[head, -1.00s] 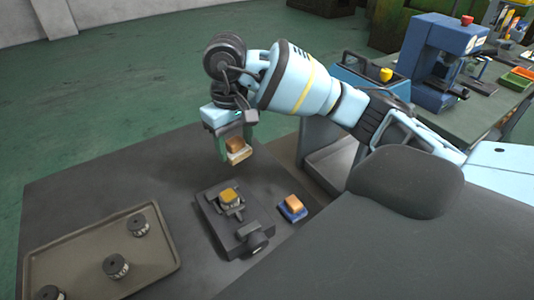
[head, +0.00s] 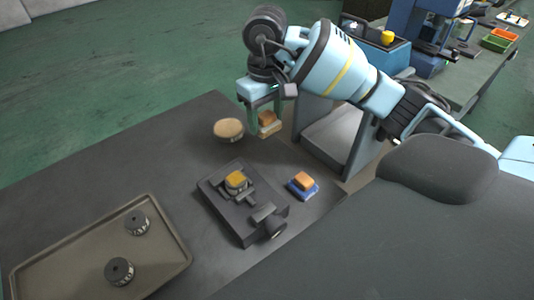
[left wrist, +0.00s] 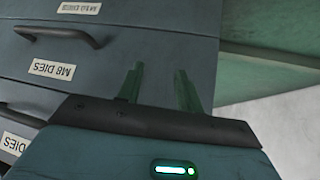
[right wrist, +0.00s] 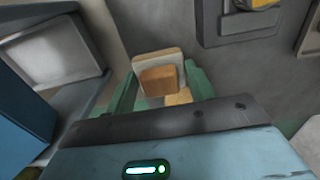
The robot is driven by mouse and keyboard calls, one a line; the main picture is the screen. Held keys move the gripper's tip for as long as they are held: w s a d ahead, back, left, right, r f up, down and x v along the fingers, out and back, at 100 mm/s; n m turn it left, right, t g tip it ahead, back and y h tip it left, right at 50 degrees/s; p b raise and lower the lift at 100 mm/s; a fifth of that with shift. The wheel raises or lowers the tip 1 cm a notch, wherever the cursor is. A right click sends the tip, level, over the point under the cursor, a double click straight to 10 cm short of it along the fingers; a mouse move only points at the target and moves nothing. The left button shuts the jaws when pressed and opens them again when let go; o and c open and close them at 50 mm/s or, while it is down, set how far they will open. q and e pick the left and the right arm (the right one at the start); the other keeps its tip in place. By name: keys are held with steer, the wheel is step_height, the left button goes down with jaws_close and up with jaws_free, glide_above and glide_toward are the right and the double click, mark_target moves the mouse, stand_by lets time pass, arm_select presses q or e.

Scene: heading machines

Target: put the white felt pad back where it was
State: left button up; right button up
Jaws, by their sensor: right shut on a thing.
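The white felt pad (head: 270,129) is a cream slab with a brown wooden block on it. My right gripper (head: 262,122) is shut on it near the table's far right edge, behind the vise. The right wrist view shows the pad (right wrist: 146,60) and its block (right wrist: 158,81) between the fingers; its height over the table is hard to tell. A blue pad with an orange block (head: 303,184) lies to the right of the vise. My left gripper (left wrist: 158,88) shows only in its wrist view, fingers apart and empty, before a drawer cabinet.
A dark vise (head: 240,212) with a yellow-topped piece (head: 236,181) stands mid-table. A round tan-topped thing (head: 228,129) stands left of my right gripper. A tray (head: 62,262) with dark round parts lies at left. The table between is bare.

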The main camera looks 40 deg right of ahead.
mark_target(266, 158)
steer(key=shift+f, duration=4.75)
steer(key=shift+f, duration=0.2)
steer(key=o, duration=0.9)
step_height(266, 158, up, 12)
steer(key=shift+r+p, duration=0.2)
steer(key=shift+p, duration=0.15)
